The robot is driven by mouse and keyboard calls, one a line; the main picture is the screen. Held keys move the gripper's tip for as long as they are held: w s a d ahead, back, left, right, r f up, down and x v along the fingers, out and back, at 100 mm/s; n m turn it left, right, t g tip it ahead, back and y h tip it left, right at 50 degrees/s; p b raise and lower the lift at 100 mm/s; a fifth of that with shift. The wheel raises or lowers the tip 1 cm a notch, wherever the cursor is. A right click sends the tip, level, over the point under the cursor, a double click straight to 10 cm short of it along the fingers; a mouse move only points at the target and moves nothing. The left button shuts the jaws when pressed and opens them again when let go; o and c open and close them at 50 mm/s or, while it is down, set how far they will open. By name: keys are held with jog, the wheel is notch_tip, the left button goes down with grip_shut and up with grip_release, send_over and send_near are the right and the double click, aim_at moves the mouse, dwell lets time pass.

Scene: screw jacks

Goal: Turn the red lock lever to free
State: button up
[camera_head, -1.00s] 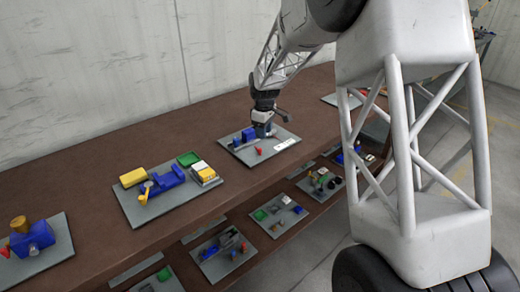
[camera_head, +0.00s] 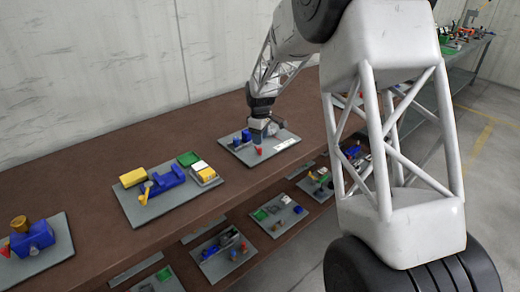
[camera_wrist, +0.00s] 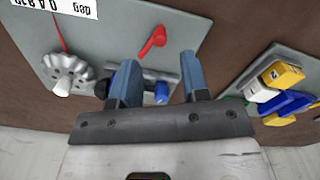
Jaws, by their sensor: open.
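The red lock lever (camera_wrist: 152,42) stands out from a grey plate (camera_wrist: 110,28) in the wrist view, with a round end and a straight arm slanting down-left. In the head view a small red part (camera_head: 259,150) shows on the same plate, in front of my gripper (camera_head: 264,134). In the wrist view my gripper (camera_wrist: 158,62) is open, its two blue-grey fingers apart. The lever lies beyond the fingertips, and no finger visibly touches it. A blue cylinder (camera_wrist: 161,93) shows between the fingers, and a dark knob (camera_wrist: 101,89) is partly hidden by the left finger.
A pale fluted handwheel (camera_wrist: 68,72) stands left on the plate, near a thin red line and a printed label (camera_wrist: 70,8). A neighbouring plate (camera_head: 130,207) carries blue, yellow and green parts. Bare brown table (camera_head: 100,235) lies between plates. More assemblies sit on a lower shelf.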

jog(key=shift+f, duration=2.95)
grip_shut()
